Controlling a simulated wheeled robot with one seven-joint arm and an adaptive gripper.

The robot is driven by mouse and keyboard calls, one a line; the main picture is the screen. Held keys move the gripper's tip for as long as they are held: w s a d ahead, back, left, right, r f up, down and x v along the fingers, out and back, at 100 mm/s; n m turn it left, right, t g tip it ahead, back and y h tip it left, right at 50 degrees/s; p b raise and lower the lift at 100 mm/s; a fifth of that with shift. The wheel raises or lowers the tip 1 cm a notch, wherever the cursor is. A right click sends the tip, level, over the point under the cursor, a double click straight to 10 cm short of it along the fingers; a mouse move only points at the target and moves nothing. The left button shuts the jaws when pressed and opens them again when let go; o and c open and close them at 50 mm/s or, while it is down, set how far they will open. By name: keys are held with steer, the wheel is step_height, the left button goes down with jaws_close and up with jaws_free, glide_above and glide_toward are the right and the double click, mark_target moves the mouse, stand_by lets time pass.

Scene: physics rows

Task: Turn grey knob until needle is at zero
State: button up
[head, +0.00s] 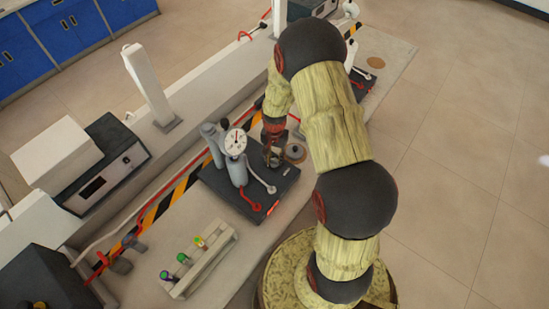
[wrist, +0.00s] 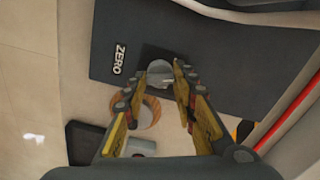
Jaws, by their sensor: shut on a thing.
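The grey knob (wrist: 158,72) sits on a dark base (wrist: 110,40) beside the printed word ZERO, between my fingertips in the wrist view. My gripper (wrist: 167,76) is shut on it from above. In the head view my gripper (head: 273,155) is at the right end of the dark base (head: 225,188), and the knob is mostly hidden there. The needle points roughly up in the picture; the scale is too small to read.
A round wooden piece (wrist: 150,112) lies beside the base, close to my fingers. Two levers, one red (head: 250,196) and one pale (head: 262,181), stick out of the base. A rack with coloured caps (head: 203,262) stands at the front. A boxy instrument (head: 110,165) is at left.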

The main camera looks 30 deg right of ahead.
mark_target(275, 159)
steer(key=shift+n, duration=1.9)
steer(key=o, duration=1.1)
steer(key=shift+o, duration=0.3)
step_height(275, 159, up, 12)
